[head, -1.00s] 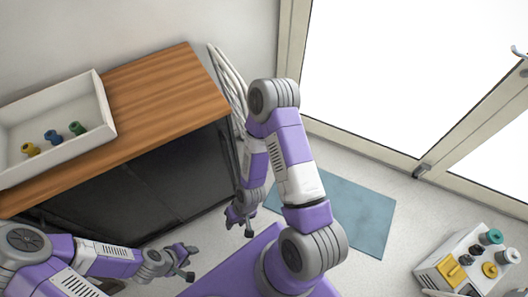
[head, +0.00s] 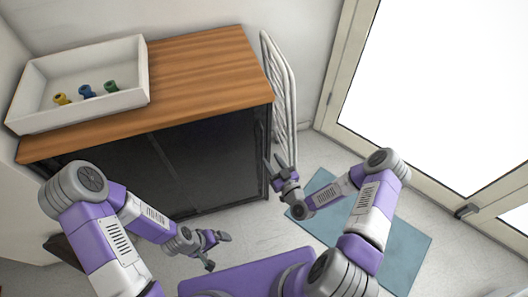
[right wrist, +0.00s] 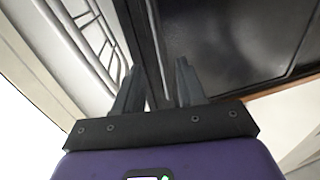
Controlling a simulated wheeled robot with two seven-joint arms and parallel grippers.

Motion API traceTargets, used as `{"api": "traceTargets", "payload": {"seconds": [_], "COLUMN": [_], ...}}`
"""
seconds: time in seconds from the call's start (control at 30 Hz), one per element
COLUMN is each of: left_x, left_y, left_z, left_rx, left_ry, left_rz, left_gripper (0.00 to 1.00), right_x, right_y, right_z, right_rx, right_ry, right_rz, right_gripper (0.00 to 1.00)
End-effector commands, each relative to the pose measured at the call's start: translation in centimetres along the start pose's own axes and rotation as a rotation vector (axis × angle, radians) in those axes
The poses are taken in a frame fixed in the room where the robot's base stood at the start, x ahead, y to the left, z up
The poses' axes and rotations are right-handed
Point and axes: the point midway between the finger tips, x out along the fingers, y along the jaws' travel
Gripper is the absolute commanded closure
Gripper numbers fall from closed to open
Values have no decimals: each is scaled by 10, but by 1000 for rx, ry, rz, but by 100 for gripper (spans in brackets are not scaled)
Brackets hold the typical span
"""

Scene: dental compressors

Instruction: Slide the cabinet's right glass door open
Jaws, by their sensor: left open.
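The cabinet has a wooden top (head: 205,70) and dark glass front doors. Its right glass door (head: 215,155) looks shut; the left door (head: 120,155) is partly hidden by my left arm. My right gripper (head: 275,167) is at the cabinet's front right edge, fingers pointing toward it. In the right wrist view its two fingers (right wrist: 158,88) are apart with nothing held between them, and a dark cabinet frame post (right wrist: 150,35) runs just beyond them. I cannot tell whether they touch it. My left gripper (head: 218,250) is open and empty, low in front of the cabinet.
A white tray (head: 30,105) with several coloured fittings stands on the cabinet top. A white rack of bars (head: 283,100) leans beside the cabinet's right end. A blue mat (head: 405,250) lies on the floor at right, before a bright glazed door (head: 430,90).

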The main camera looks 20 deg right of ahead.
Motion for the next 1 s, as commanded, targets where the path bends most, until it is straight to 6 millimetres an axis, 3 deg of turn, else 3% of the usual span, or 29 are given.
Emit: {"api": "traceTargets", "payload": {"seconds": [0.4,0.8,1.0], "left_x": [14,15,15], "left_y": [-5,-6,-6], "left_z": [-1,-1,-1], "left_rx": [0,0,0], "left_ry": [0,0,0], "left_rz": [0,0,0], "left_gripper": [0,0,0], "right_x": [60,69,69], "right_y": [0,-1,-1], "right_z": [1,-1,0], "right_rx": [0,2,2], "right_ry": [0,-3,-3], "right_rz": [-1,-2,-2], "right_gripper": [60,60,91]}}
